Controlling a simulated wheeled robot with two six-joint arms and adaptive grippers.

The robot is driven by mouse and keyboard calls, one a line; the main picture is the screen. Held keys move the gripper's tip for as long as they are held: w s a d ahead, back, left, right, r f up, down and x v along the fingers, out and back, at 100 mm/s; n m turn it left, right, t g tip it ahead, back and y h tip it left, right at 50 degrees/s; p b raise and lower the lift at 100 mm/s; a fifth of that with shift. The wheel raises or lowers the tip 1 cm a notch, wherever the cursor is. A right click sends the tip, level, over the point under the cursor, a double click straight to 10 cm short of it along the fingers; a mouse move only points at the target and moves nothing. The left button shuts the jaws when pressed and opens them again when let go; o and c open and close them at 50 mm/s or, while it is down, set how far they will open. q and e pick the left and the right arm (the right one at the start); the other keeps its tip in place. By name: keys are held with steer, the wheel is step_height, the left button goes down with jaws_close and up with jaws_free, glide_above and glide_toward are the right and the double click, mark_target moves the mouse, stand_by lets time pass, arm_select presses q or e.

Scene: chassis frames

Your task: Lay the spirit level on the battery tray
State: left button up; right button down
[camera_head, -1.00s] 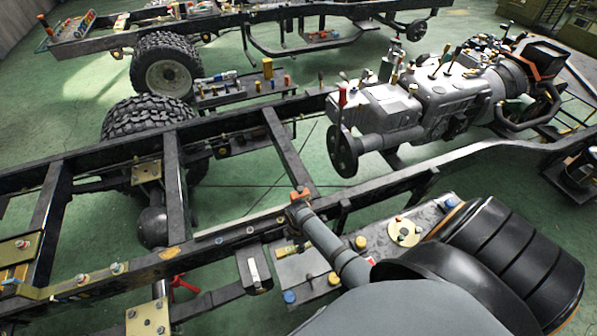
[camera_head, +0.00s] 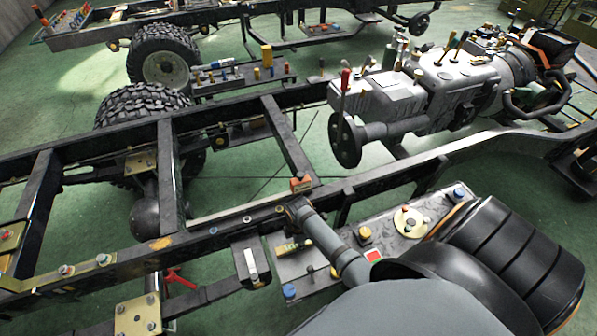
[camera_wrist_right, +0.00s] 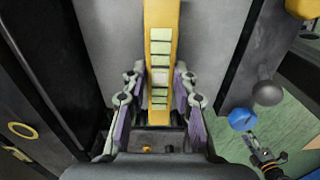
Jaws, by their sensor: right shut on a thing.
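In the right wrist view, my right gripper (camera_wrist_right: 158,105) is shut on a yellow bar with pale green windows, which looks like the spirit level (camera_wrist_right: 161,20). The bar runs from the top edge down between the two fingers. A plain grey surface (camera_wrist_right: 117,50) lies behind it; whether they touch cannot be told. In the head view, a grey metal plate (camera_head: 384,238) with bolts and a yellow disc sits beside the near rail; I cannot tell for sure that it is the battery tray. Neither gripper is clearly visible in the head view.
A dark chassis rail (camera_head: 205,238) crosses the head view, with an orange block (camera_head: 300,184) on it. A grey engine unit (camera_head: 430,95) and a tyre (camera_head: 150,105) stand beyond. In the wrist view, a blue knob (camera_wrist_right: 242,119) and a dark ball (camera_wrist_right: 267,93) sit at right.

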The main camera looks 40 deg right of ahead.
steer(key=shift+f+b, duration=0.35)
steer(key=shift+f, duration=0.15)
steer(key=c, duration=1)
jaws_free()
step_height(320, 180, up, 12)
